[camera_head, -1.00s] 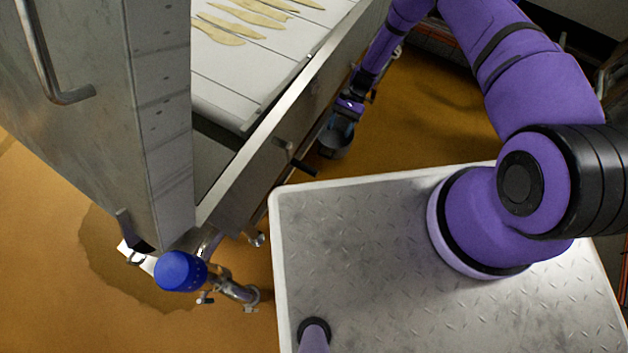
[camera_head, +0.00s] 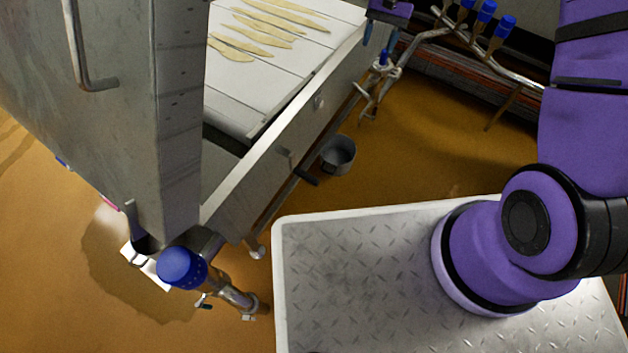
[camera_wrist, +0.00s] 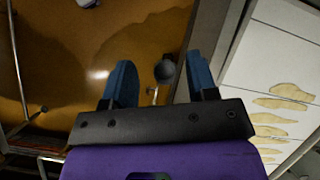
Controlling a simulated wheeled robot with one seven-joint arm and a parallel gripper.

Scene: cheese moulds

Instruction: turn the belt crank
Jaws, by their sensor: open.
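I cannot make out the crank for certain in the wrist view. The conveyor belt (camera_head: 240,90) carries several flat yellowish pieces (camera_head: 265,30).
Pipes with blue caps (camera_head: 487,14) are at the back. A blue-capped pipe (camera_head: 182,266) is at the front left. Brown floor (camera_head: 450,155) is clear beyond my base.

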